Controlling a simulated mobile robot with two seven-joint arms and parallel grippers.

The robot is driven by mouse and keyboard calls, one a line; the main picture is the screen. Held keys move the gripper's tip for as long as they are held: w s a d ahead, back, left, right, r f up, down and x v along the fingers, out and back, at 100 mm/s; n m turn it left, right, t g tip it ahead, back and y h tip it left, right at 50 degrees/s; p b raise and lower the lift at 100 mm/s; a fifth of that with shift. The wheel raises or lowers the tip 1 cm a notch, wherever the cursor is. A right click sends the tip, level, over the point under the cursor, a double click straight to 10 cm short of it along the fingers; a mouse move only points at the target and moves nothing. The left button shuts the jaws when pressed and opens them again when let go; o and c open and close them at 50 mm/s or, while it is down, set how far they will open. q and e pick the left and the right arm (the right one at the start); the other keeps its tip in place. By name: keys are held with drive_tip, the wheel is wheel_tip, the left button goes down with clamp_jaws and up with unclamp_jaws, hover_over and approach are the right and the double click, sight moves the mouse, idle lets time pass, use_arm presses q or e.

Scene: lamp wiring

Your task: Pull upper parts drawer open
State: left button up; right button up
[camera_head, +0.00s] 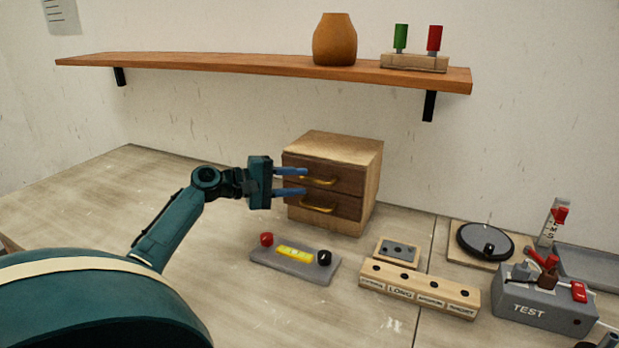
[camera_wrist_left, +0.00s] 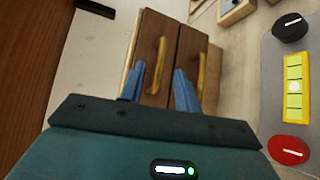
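The small wooden parts cabinet (camera_head: 362,163) stands against the wall with two dark-fronted drawers, both closed. The upper drawer (camera_head: 345,178) has a brass bar handle (camera_head: 320,181); it also shows in the left wrist view (camera_wrist_left: 160,64). The lower drawer (camera_head: 347,206) has a similar handle (camera_head: 318,208). My left gripper (camera_head: 304,181) is open in front of the upper drawer, its two blue fingers one above the other. In the left wrist view, the upper handle lies between the lines of the fingers (camera_wrist_left: 160,82), around the tips. Contact cannot be told.
A grey plate (camera_head: 295,265) with red and black knobs lies below the gripper. A labelled wooden block (camera_head: 418,290) and a TEST box (camera_head: 545,300) stand to the right. A wall shelf (camera_head: 250,67) holds a vase (camera_head: 335,40). The table at left is clear.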

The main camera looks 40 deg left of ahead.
sight(312, 181)
use_arm(q)
drive_tip(key=shift+x, duration=1.95)
drive_tip(key=shift+c, duration=0.5)
clamp_jaws()
